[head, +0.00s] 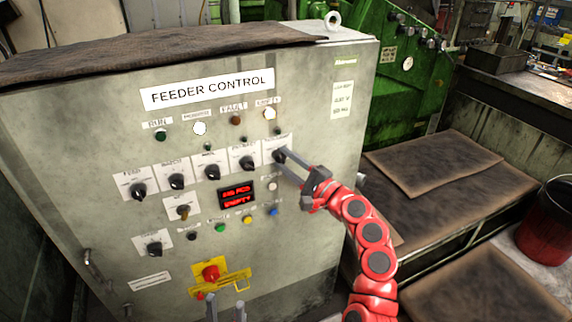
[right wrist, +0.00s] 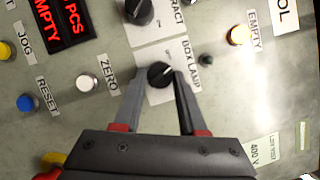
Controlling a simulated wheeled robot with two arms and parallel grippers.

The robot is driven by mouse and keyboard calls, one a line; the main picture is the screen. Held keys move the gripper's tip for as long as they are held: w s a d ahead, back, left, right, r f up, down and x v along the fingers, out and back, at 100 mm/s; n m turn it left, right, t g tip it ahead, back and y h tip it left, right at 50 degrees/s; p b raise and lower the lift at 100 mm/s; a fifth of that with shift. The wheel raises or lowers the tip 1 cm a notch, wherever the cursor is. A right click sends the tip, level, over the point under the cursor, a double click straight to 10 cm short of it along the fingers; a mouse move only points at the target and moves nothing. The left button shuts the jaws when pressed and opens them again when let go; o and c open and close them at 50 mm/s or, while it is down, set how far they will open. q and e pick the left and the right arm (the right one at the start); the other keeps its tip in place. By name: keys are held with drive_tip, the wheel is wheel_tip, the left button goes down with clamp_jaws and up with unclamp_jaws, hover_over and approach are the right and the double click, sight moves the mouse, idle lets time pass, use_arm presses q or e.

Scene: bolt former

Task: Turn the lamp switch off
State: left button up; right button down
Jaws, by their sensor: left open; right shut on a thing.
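The lamp switch is a black round knob with a pale pointer line, labelled BOX LAMP, at the right end of the knob row on the feeder control panel. In the right wrist view the knob (right wrist: 160,74) sits between the fingertips of my right gripper (right wrist: 162,80), which is shut on it. In the head view my right gripper (head: 281,157) reaches the knob from the right and partly hides it. My left gripper (head: 226,308) shows only as two grey fingertips at the bottom edge, apart, open and empty.
The grey cabinet (head: 330,150) carries several other black knobs, coloured buttons, a red display (head: 236,194) and a red emergency stop (head: 211,272) on a yellow plate. Indicator lamps run along the top. A bench with brown mats (head: 433,163) and a red bucket (head: 546,235) stand right.

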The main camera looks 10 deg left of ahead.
drive_tip(key=shift+r+n+g+h+b, duration=0.1)
drive_tip(key=shift+n+g+h+b, duration=0.2)
drive_tip(key=shift+n, duration=0.8)
drive_tip(key=shift+r+n+g+h+b, duration=0.1)
drive_tip(key=shift+n+g+h+b, duration=0.15)
drive_tip(key=shift+n, duration=0.85)
drive_tip(key=shift+c, duration=2.3)
unclamp_jaws()
drive_tip(key=b+v, duration=0.2)
drive_tip(key=v, duration=1.5)
drive_tip(key=shift+d, duration=0.25)
